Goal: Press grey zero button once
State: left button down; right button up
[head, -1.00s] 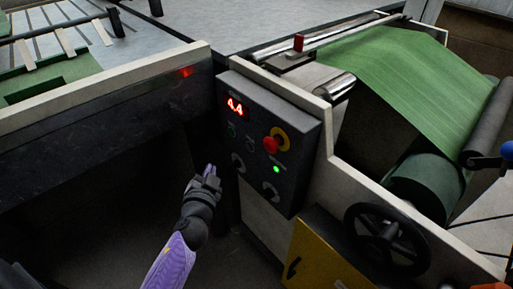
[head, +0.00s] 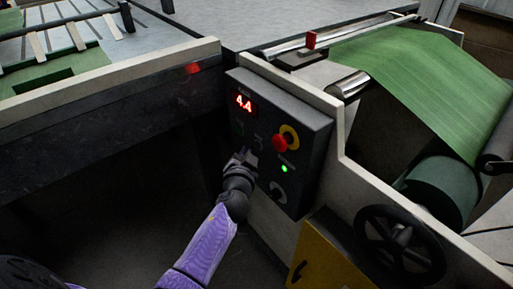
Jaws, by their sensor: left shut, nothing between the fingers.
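The dark control panel (head: 312,133) is on the machine's side, with a red display (head: 244,102) reading 4.4. Below the display a small dim mark or button (head: 259,140) shows; I cannot clearly tell that it is the grey zero button. My left gripper (head: 243,156), on a purple arm, is shut and empty. It is at the panel's lower left, just below the small buttons, and hides part of the face there. I cannot tell whether it touches the panel. My right gripper is out of view.
A red emergency stop (head: 280,143) with a yellow surround is right of the small buttons. A green lamp (head: 284,169) and a pale-ringed knob (head: 278,191) sit below it. A black handwheel (head: 399,240) and yellow box (head: 328,258) are lower right.

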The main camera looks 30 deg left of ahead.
pick_arm(q)
jog(key=shift+w+d, duration=0.1)
jog(key=shift+w, duration=0.05)
dwell(0.8)
dwell(1.0)
jog(key=shift+w+d, duration=0.15)
jog(key=shift+w, duration=0.2)
jog(key=shift+w+d+b, duration=0.15)
jog(key=shift+w+b, duration=0.25)
jog(key=shift+b, duration=0.05)
dwell(0.6)
dwell(0.3)
jog(key=shift+s+a+p, duration=0.3)
jog(key=shift+s, duration=0.45)
